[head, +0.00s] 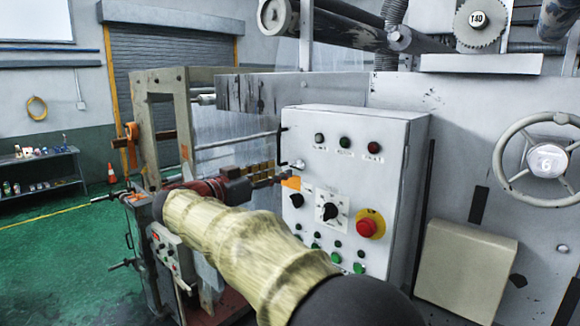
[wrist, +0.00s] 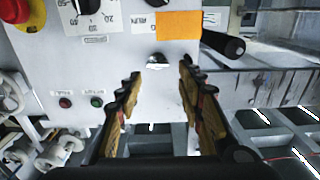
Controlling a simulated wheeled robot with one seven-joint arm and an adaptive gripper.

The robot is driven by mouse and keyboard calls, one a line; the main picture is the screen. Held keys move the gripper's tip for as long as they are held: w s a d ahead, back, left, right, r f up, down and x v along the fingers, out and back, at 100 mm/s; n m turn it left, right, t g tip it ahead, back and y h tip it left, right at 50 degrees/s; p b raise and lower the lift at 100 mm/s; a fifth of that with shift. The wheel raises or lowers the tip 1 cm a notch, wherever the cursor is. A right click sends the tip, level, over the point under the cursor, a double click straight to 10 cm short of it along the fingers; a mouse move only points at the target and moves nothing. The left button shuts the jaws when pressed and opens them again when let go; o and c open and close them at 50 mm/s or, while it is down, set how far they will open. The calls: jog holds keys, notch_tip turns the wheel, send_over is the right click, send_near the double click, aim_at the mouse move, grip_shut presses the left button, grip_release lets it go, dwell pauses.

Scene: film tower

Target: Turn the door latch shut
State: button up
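The door latch is a small silver knob (head: 298,164) on the upper left of the grey control box's door (head: 330,165), just above an orange label. In the wrist view the latch (wrist: 157,62) shows ahead of my fingers, roughly centred between them. My gripper (head: 270,174) reaches in from the left, beside the box's left edge. In the wrist view my gripper (wrist: 160,85) is open, its two padded fingers spread and nothing between them. Its tips look short of the latch; the exact gap is unclear. The latch's turn position is hard to read.
A black handle (wrist: 223,43) sticks out near the right finger in the wrist view. The orange label (wrist: 178,25), dials and a red stop button (head: 367,228) sit on the door. A handwheel (head: 548,160) is at right.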

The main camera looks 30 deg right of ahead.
aim_at(293, 167)
jog(key=p+x, duration=0.1)
jog(key=x, duration=0.5)
jog(key=shift+s+d+r+p, duration=0.1)
jog(key=shift+s+d+p, duration=0.05)
jog(key=shift+d+p, duration=0.25)
jog(key=shift+c, duration=0.8)
jog(key=c, duration=0.7)
jog(key=shift+n+b, duration=0.3)
jog(key=shift+b, duration=0.2)
jog(key=n+b, duration=0.2)
jog(key=b, duration=0.1)
jog(key=shift+f+n, duration=0.2)
jog(key=shift+n, duration=0.2)
jog(key=n+b, duration=0.2)
jog(key=n, duration=0.2)
jog(key=shift+n, duration=0.3)
jog(key=n, duration=0.5)
jog(key=shift+w+a+r, duration=0.1)
jog(key=shift+w, duration=0.1)
jog(key=shift+n+p, duration=0.75)
jog(key=shift+n, duration=1.65)
